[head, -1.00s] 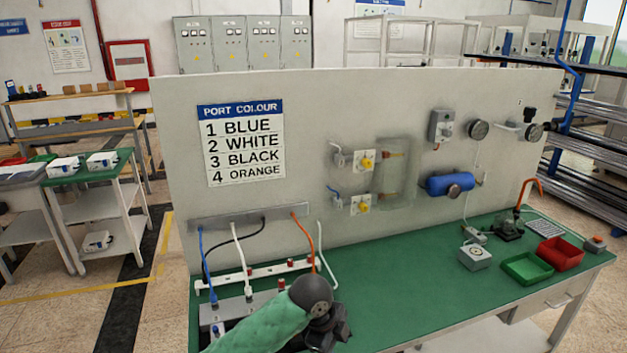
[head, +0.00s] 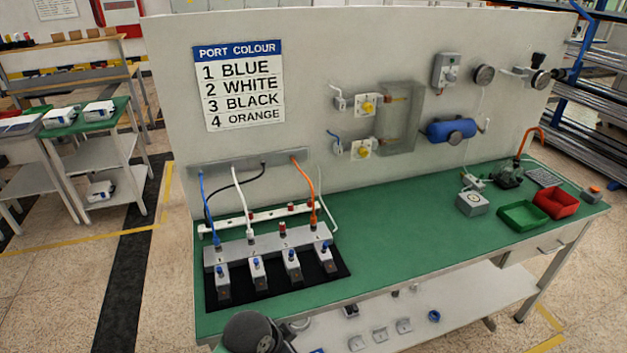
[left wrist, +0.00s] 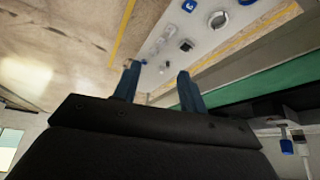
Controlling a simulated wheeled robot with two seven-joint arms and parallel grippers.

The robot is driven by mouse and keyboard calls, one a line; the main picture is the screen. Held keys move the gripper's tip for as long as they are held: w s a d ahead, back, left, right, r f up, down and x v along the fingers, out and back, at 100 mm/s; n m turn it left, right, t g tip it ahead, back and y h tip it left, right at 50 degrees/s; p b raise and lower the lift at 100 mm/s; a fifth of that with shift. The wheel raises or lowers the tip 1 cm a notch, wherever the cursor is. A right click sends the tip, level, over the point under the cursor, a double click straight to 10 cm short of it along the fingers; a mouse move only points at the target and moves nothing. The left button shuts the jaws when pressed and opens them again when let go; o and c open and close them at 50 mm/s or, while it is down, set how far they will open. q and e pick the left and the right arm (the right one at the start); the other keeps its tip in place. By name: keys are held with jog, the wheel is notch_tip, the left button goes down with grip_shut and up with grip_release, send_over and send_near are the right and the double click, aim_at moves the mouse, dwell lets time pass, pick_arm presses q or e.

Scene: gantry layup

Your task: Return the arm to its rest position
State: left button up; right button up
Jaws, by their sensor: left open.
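My left gripper (left wrist: 160,88) shows in the left wrist view with its two blue fingers apart and nothing between them. It is below the bench-top level, near the lower shelf. In the head view a dark rounded joint of my arm (head: 250,332) shows at the bottom edge, in front of the bench; the fingers are not clear there. The grey port block (head: 262,246) stands on the green bench top (head: 400,235). Blue (head: 202,200), white (head: 240,200) and orange (head: 311,190) cables run down to it. The black cable (head: 245,190) loops left; its end is unclear. My right gripper is not in view.
A lower shelf (head: 460,305) under the bench carries several small parts. Green (head: 525,216) and red (head: 556,203) bins sit at the right of the bench. An upright panel (head: 330,70) closes the back. The bench middle is clear.

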pick_arm(q)
jog(key=s+a+f+n+y, duration=0.2)
jog(key=s+a+n, duration=0.2)
jog(key=s+a, duration=0.35)
jog(key=s+a+f+n+y, duration=0.25)
jog(key=s+a+n, duration=0.25)
jog(key=s+a, duration=0.3)
jog(key=s+d+f+x, duration=0.1)
jog(key=s+x, duration=0.2)
jog(key=x, duration=1.1)
jog(key=s+d+f+x, duration=0.1)
jog(key=s+x, duration=0.2)
jog(key=x, duration=1.2)
jog(key=s+f, duration=0.3)
jog(key=f, duration=0.6)
jog(key=s+f+g+b, duration=0.1)
jog(key=s+f, duration=0.3)
jog(key=f, duration=0.6)
jog(key=shift+s+f+g+h, duration=0.2)
jog(key=shift+f+g+h, duration=0.1)
jog(key=shift+f+h, duration=0.05)
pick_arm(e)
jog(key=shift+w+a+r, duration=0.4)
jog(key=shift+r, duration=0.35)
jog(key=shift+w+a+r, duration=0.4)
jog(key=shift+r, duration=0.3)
